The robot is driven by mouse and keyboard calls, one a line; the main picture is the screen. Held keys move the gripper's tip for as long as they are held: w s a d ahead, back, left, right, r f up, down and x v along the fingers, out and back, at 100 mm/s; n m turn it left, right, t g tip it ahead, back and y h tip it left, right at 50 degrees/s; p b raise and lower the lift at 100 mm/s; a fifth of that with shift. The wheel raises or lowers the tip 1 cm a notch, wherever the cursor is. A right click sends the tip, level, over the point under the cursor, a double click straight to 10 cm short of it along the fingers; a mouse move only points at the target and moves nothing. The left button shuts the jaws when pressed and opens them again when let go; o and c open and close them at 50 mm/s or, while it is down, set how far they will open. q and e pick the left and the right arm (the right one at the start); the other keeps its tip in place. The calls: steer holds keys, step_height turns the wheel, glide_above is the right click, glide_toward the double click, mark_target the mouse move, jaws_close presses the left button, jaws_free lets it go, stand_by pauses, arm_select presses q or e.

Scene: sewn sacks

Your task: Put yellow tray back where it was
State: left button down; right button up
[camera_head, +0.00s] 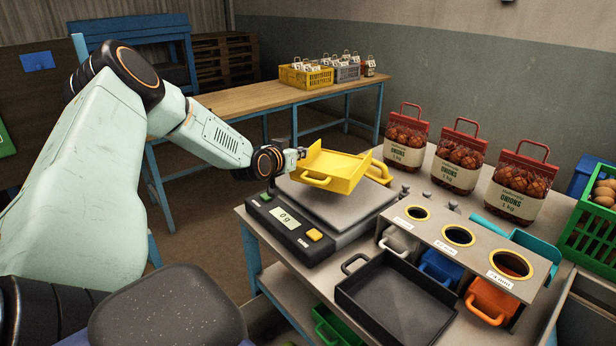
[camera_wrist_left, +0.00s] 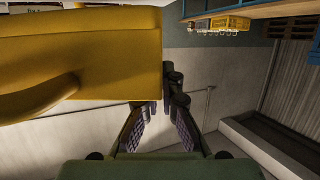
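The yellow tray (camera_head: 340,174) is in the air above the metal plate of the scale (camera_head: 340,208), with a looped handle on its near side. The scale display shows 0 g. My left gripper (camera_head: 299,155) is at the tray's left side and appears shut on its edge. In the left wrist view the tray (camera_wrist_left: 90,60) fills the upper left, and the fingers of my left gripper (camera_wrist_left: 165,100) come together at its right edge. The exact contact is partly hidden. My right gripper is not in view.
A stand with several round holes (camera_head: 478,262) is right of the scale, over white, blue and orange (camera_head: 490,301) containers. A black tray (camera_head: 395,305) lies in front. Several onion sacks (camera_head: 459,160) stand behind. A green crate (camera_head: 590,235) is at the right edge.

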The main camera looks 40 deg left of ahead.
arm_select(q)
steer(key=shift+d+f, duration=0.15)
steer(key=shift+f, duration=0.6)
steer(key=shift+s+d+f+b, duration=0.15)
steer(key=shift+f+b, duration=0.15)
steer(key=shift+f, duration=0.25)
steer(key=shift+s+a+f+b, duration=0.15)
steer(key=shift+f+b, duration=0.15)
steer(key=shift+f, duration=0.55)
steer(key=shift+w+f, duration=0.3)
steer(key=shift+w, duration=0.05)
steer(key=c, duration=1.5)
jaws_free()
steer(key=shift+s+r, duration=0.25)
steer(key=shift+s, duration=0.05)
steer(key=shift+w+f, duration=0.2)
steer(key=p+v, duration=0.9)
steer(key=v, duration=0.3)
steer(key=shift+r, duration=0.15)
